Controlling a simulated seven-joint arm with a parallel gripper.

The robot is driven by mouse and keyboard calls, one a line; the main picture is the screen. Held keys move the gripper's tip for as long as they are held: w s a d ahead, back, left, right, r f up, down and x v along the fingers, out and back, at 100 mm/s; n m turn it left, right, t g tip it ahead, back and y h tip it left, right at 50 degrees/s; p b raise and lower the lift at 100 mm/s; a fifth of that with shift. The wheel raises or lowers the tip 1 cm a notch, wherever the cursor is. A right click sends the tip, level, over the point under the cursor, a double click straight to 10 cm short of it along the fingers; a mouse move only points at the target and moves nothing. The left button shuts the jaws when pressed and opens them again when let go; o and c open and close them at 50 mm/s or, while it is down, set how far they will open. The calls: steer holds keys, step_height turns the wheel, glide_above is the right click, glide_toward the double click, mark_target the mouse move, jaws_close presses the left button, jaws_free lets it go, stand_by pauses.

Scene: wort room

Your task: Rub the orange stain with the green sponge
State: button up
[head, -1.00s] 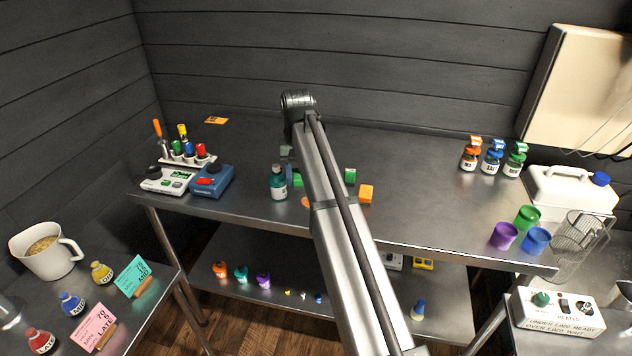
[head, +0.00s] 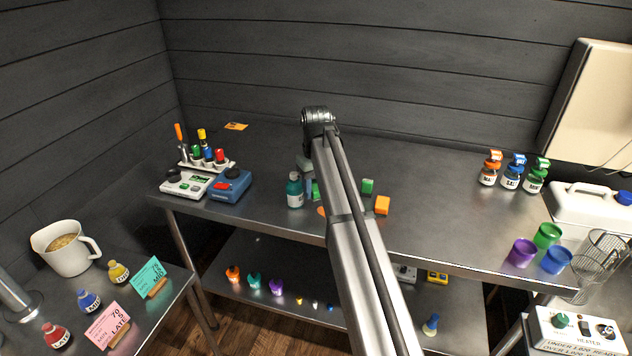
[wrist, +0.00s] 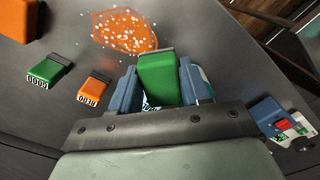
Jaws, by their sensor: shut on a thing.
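My gripper (wrist: 158,88) is shut on the green sponge (wrist: 157,76), which shows between its two blue fingers in the wrist view. In the head view a sliver of the sponge (head: 316,190) shows beside my arm. The orange stain (wrist: 122,30), dotted with white specks, lies on the steel table just beyond the sponge's far end. I cannot tell whether sponge and stain touch. In the head view only the left edge of the stain (head: 320,211) shows; my arm hides the rest.
Another green block (wrist: 48,70), a small orange block (wrist: 94,88) and a larger orange block (head: 382,205) lie near the stain. A teal bottle (head: 294,190) stands left of my gripper, with a blue switch box (head: 231,185) farther left.

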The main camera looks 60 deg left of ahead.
mark_target(317, 208)
steer(key=shift+f, duration=2)
steer(key=shift+w+d+f, duration=0.25)
steer(key=shift+f, duration=0.2)
steer(key=shift+w+d+f, duration=0.2)
steer(key=shift+f, duration=0.2)
steer(key=shift+c, duration=0.4)
steer(key=shift+w+d, duration=3.4)
steer(key=shift+d, duration=0.05)
steer(key=shift+s+a, duration=3.85)
steer(key=shift+a, duration=0.15)
steer(key=shift+w+a, duration=0.3)
steer(key=shift+w+d, duration=0.1)
steer(key=shift+w, duration=0.15)
steer(key=shift+w+d, duration=3.65)
steer(key=shift+d, duration=0.1)
steer(key=shift+s+a, duration=3.85)
steer(key=shift+a, duration=0.05)
steer(key=shift+r, duration=4.05)
steer(key=shift+w+d, duration=0.1)
steer(key=shift+w, duration=0.05)
